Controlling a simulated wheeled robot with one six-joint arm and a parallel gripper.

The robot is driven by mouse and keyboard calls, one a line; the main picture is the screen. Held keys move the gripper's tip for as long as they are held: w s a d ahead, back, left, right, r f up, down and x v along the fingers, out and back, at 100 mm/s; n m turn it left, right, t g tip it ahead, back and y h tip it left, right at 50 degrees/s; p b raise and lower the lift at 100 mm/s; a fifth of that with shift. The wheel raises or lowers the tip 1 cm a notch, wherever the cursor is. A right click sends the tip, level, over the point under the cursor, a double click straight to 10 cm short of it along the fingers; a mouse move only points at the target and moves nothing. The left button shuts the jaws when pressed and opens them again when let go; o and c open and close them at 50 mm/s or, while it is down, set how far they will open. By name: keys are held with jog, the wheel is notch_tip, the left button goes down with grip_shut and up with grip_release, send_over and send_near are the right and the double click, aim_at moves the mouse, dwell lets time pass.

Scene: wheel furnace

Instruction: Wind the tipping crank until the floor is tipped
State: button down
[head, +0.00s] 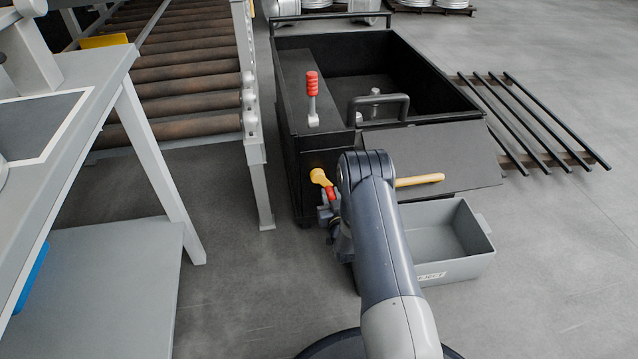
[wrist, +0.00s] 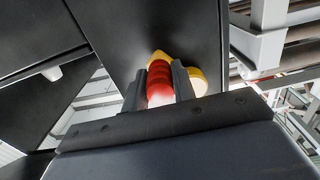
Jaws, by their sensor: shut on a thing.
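The tipping crank, with a yellow arm (head: 319,176) and a red grip (head: 331,193), is on the front face of the black box (head: 296,163), near its left corner. In the wrist view my gripper (wrist: 161,84) is shut on the ribbed red grip (wrist: 159,88), one dark finger on each side. Yellow crank parts (wrist: 198,82) show behind the fingers. In the head view my arm hides most of the gripper. The floor (head: 362,88) inside the box is dark and partly hidden; I cannot tell its tilt.
A red-topped lever (head: 312,85) and a grey loop handle (head: 380,105) stand on the box. A yellow bar (head: 420,180) sticks out beside my arm. A black flap (head: 440,150) slopes above a grey bin (head: 450,270). A roller conveyor (head: 185,72) and a bench (head: 70,90) stand left.

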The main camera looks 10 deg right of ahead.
jog(key=d+r, duration=0.2)
jog(key=shift+r, duration=0.4)
notch_tip(320, 180, up, 3)
jog(key=shift+d+r+p, duration=0.15)
jog(key=shift+p, duration=0.55)
jog(key=shift+r, duration=0.15)
